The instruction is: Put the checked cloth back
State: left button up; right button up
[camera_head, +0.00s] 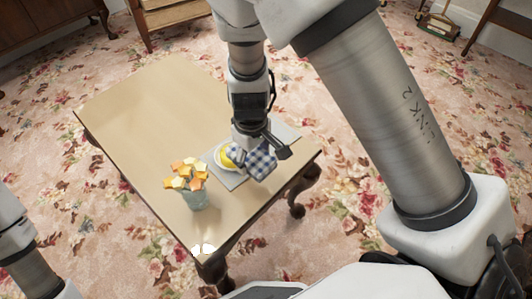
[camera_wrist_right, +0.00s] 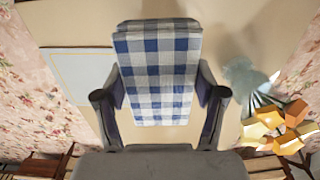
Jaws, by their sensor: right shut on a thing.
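I cannot tell whether the cloth touches the table or the mat below. Of my left arm only links show at the lower left; its gripper is out of view.
A glass vase (camera_head: 195,199) of orange and yellow flowers (camera_head: 186,175) stands close by on the left. The far left of the table (camera_head: 150,110) is clear. Floral carpet surrounds it.

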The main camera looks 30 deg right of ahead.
aim_at(257, 158)
jog(key=f, duration=0.2)
jog(key=shift+s+f, duration=0.2)
jog(key=shift+f, duration=0.2)
jog(key=shift+d+f, duration=0.1)
jog(key=shift+d, duration=0.05)
jog(key=shift+w+d, duration=0.65)
jog(key=shift+w, duration=0.2)
jog(key=w+d+b, duration=0.1)
jog(key=w+d, duration=0.2)
jog(key=w+d+f+b, duration=0.1)
jog(key=w+d, duration=0.1)
jog(key=w, duration=0.2)
jog(key=w+d, duration=0.3)
jog(key=shift+w+d+f+b, duration=0.25)
jog(key=shift+d+f+b, duration=0.05)
jog(key=shift+d+b, duration=0.1)
notch_tip(257, 158, down, 3)
jog(key=shift+f+b, duration=0.2)
jog(key=shift+b, duration=0.7)
pick_arm(q)
notch_tip(257, 158, down, 6)
jog(key=shift+r, duration=0.2)
pick_arm(e)
jog(key=shift+r, duration=0.15)
jog(key=o, duration=1.1)
